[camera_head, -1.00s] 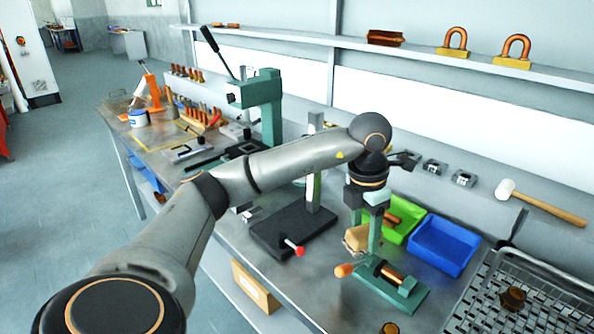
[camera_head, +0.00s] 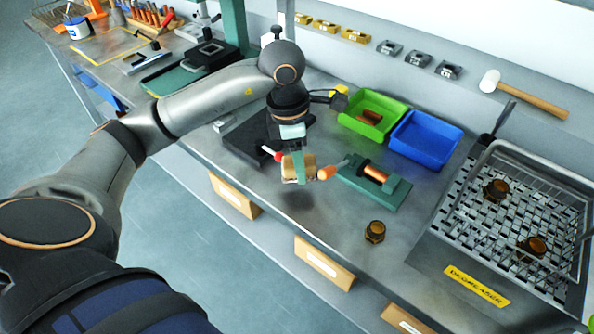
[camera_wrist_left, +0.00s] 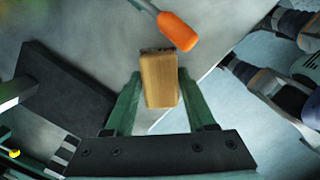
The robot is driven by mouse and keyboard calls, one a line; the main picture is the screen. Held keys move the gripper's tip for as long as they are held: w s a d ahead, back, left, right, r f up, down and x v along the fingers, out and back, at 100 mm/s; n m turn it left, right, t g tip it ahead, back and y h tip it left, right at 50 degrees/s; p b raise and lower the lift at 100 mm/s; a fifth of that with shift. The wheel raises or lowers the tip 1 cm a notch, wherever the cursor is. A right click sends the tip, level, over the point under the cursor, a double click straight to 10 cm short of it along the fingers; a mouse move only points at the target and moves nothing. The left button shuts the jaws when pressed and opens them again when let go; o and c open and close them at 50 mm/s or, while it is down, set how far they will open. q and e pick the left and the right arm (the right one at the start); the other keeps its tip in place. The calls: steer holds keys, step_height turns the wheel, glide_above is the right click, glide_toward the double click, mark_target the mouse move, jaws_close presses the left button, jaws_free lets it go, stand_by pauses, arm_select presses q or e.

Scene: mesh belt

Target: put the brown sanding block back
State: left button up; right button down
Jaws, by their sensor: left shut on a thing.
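My left gripper (camera_head: 298,176) is shut on the brown sanding block (camera_head: 291,168), a light tan-brown block. It holds the block above the workbench (camera_head: 335,225) near the front edge, with a dark shadow below. In the left wrist view the block (camera_wrist_left: 159,80) sits between the green fingers of the gripper (camera_wrist_left: 162,95). An orange-handled tool (camera_head: 328,172) lies just to the right of the block; its handle also shows in the left wrist view (camera_wrist_left: 178,32). My right gripper is not in view.
A green vise (camera_head: 385,183), a green bin (camera_head: 365,128) and a blue bin (camera_head: 425,140) stand to the right. A black plate with a red-knobbed lever (camera_head: 240,140) is to the left. A brown nut (camera_head: 375,231) and a degreaser basket (camera_head: 480,205) are farther right.

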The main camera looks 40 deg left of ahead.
mark_target(299, 187)
arm_select(q)
steer(key=shift+f, duration=2.15)
steer(key=shift+f, duration=0.25)
steer(key=o, duration=1.2)
steer(key=shift+r, duration=0.1)
steer(key=r, duration=0.8)
steer(key=a+r, duration=0.1)
steer(key=r, duration=0.3)
steer(key=shift+s+a+r, duration=0.1)
steer(key=shift+s+r, duration=0.05)
steer(key=shift+s, duration=0.25)
